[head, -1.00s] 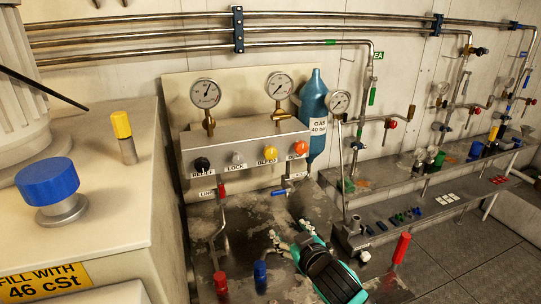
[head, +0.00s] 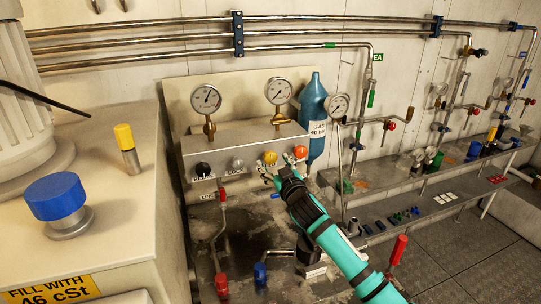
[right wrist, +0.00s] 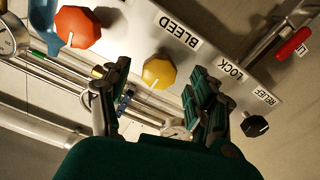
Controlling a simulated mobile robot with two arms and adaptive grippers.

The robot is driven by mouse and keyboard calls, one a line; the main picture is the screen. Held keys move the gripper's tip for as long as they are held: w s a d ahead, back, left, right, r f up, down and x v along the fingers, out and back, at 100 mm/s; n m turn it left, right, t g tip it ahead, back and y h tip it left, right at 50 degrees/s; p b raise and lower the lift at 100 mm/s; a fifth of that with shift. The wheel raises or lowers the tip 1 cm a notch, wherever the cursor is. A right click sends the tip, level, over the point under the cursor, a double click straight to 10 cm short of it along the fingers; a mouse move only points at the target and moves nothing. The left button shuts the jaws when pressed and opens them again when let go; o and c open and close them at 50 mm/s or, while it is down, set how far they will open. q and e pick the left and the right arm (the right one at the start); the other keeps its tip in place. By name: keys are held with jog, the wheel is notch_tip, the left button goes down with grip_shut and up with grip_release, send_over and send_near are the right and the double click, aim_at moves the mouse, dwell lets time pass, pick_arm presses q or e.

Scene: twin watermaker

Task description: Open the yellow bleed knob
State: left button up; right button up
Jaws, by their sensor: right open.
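The yellow bleed knob (head: 270,157) sits on the front of the grey valve panel (head: 215,150), between a silver knob and an orange knob. In the right wrist view the yellow knob (right wrist: 159,71) has a white pointer line and the BLEED label beside it. My right gripper (head: 278,168) is open and empty just in front of the panel, at the yellow knob's lower right. In the right wrist view the open fingers (right wrist: 160,88) stand on either side of the knob in the picture; no contact shows. The left gripper is out of view.
The orange knob (head: 300,152) is close to the right finger. The silver knob (head: 237,163) and black knob (head: 203,169) are to the left. Gauges (head: 278,91) stand above the panel; a blue gas bottle (head: 313,100) is behind.

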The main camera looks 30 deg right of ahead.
aim_at(272, 161)
jog(key=shift+x, duration=1.85)
jog(key=c, duration=1.2)
jog(key=shift+p, duration=0.3)
